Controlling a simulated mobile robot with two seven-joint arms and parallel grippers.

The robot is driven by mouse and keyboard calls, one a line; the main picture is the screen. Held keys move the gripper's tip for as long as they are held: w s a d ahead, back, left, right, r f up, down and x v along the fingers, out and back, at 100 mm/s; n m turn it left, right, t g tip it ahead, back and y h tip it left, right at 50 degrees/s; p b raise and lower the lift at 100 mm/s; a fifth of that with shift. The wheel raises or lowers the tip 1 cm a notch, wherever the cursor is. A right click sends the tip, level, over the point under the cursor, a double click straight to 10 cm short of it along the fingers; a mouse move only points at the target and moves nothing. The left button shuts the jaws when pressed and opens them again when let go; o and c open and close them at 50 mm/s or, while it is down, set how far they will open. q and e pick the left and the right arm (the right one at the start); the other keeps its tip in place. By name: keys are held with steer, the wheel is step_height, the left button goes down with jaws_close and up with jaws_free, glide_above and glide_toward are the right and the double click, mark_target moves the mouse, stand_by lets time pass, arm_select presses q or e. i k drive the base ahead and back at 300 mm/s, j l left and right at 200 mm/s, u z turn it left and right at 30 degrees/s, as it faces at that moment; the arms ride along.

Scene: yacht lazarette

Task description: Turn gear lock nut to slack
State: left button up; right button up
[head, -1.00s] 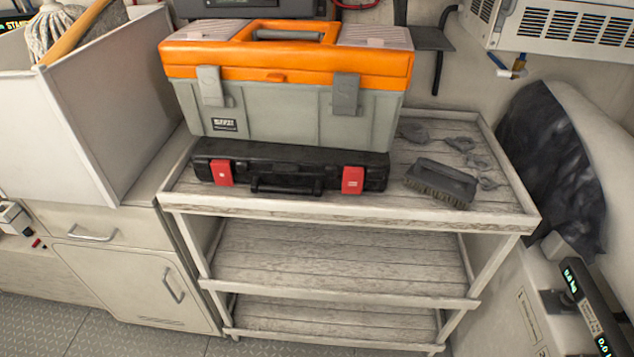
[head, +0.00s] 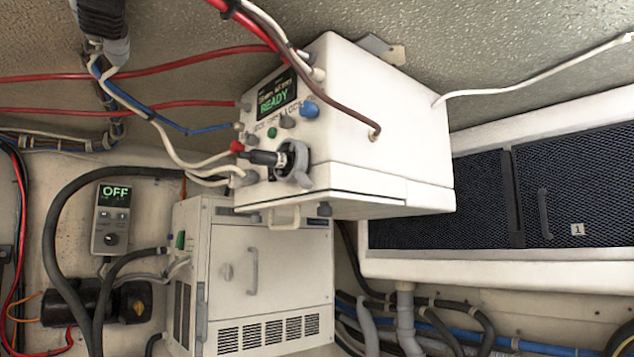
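No part that I can clearly tell is the gear lock nut shows in the head view. A white control box (head: 385,130) hangs tilted at the upper middle, with a small screen (head: 276,95) that reads READY in green. Its front carries a blue knob (head: 309,108), small grey and green buttons, and a black round fitting with a grey ring (head: 293,163). Lettering under the screen is too small to read surely. Neither gripper is in view.
Below is a white cabinet (head: 290,268) with a handle and vents. A grey controller (head: 111,219) reading OFF is on the left wall. A dark mesh panel in a white frame (head: 500,278) is at right. Red, blue, white and black cables cross the left and lower areas.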

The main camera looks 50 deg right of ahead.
mark_target(285, 122)
steer(key=z, duration=1.85)
